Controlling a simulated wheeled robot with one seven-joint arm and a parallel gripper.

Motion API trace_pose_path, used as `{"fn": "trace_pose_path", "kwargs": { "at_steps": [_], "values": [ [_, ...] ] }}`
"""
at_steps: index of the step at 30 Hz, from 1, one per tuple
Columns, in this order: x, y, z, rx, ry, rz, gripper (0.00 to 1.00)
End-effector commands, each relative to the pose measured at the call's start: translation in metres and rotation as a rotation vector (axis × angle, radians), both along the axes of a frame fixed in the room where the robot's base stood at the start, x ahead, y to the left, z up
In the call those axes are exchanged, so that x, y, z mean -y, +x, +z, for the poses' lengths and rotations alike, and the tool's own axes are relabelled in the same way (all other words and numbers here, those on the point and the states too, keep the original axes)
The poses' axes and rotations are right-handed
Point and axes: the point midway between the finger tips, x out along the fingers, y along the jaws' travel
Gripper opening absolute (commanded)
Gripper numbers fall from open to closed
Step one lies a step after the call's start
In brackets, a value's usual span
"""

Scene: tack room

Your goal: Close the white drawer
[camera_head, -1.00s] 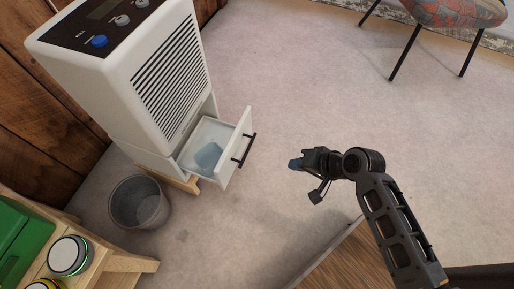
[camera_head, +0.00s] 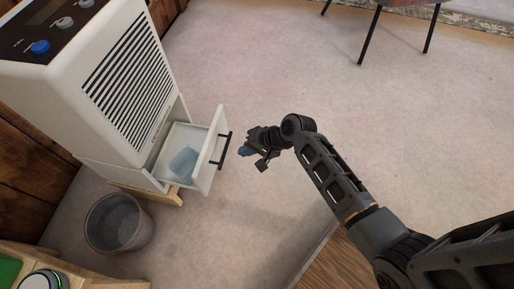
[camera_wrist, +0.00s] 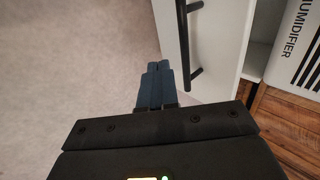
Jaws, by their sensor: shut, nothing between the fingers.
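The white drawer (camera_head: 205,168) is pulled out from the bottom of a white dehumidifier-like machine (camera_head: 105,85). A black bar handle (camera_head: 225,151) is on its front, and a pale blue thing (camera_head: 184,162) lies inside. My gripper (camera_head: 243,150) is just to the right of the handle, with a small gap showing. In the wrist view my blue fingertips (camera_wrist: 157,68) are together and empty, beside the black handle (camera_wrist: 184,50) and the white drawer front (camera_wrist: 218,40). I cannot tell whether they touch the handle.
A grey bucket (camera_head: 118,222) stands on the floor below the drawer. A wooden bench with a round knob (camera_head: 45,281) is at the lower left. Chair legs (camera_head: 370,35) are at the top right. Carpet (camera_head: 290,75) to the right is clear.

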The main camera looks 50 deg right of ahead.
Motion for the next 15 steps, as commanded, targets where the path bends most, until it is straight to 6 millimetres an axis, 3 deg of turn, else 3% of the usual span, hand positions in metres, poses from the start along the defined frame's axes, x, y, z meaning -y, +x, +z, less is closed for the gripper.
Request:
{"fn": "trace_pose_path", "kwargs": {
  "at_steps": [6, 15],
  "values": [
    [-0.014, 0.025, -0.005, 0.004, -0.001, 0.002, 0.00],
    [-0.018, 0.031, -0.004, 0.002, 0.000, 0.000, 0.00]
  ]
}}
